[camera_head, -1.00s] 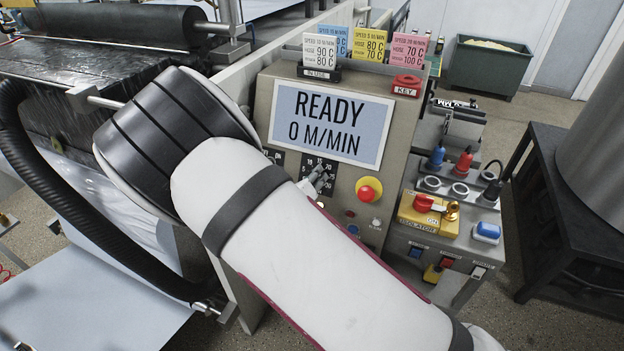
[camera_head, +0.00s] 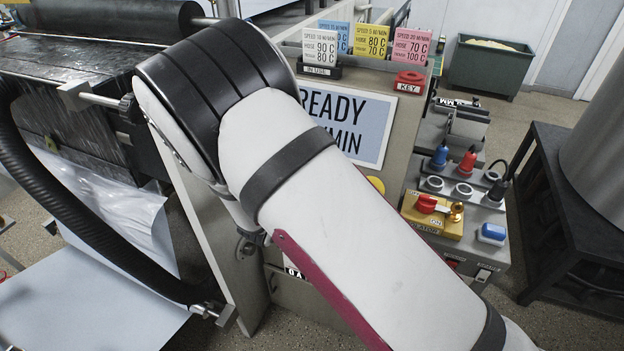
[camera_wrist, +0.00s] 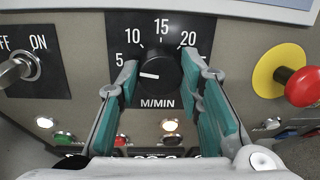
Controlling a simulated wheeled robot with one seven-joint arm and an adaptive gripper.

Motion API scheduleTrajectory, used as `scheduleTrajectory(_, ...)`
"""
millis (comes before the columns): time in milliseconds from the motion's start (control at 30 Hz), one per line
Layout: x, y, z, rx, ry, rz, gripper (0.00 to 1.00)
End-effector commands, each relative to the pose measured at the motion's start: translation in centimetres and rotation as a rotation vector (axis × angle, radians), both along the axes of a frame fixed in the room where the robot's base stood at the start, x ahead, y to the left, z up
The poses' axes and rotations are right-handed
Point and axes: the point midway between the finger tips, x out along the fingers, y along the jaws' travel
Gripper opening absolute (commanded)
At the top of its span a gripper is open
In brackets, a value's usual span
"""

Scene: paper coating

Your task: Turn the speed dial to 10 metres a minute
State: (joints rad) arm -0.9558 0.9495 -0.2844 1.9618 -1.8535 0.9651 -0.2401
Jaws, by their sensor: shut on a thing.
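The black speed dial (camera_wrist: 165,73) sits in the middle of the wrist view, on a black plate marked 5, 10, 15, 20 and M/MIN. Its white pointer line points left, a little below the 5. My gripper (camera_wrist: 159,76) has one teal-padded finger on each side of the dial and is shut on it. In the head view my arm hides the dial and gripper. The display (camera_head: 360,120) shows READY above a partly hidden M/MIN line; its number is covered.
An OFF/ON key switch (camera_wrist: 20,68) is left of the dial, and a red emergency button (camera_wrist: 303,86) on yellow is to the right. Small lamps and buttons (camera_wrist: 170,125) lie below. Speed cards (camera_head: 371,40) stand on top of the panel.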

Motion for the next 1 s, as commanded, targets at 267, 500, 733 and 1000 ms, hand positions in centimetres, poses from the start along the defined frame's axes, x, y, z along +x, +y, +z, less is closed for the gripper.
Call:
scheduleTrajectory(267,0.16,0.07,-0.10,0.226,-0.082,-0.105,0.05)
scheduleTrajectory(500,0.16,0.07,-0.04,0.402,-0.146,-0.189,0.05)
scheduleTrajectory(733,0.13,0.07,-0.01,0.528,-0.191,-0.248,0.05)
scheduleTrajectory(1000,0.07,0.06,0.06,0.603,-0.219,-0.284,0.05)
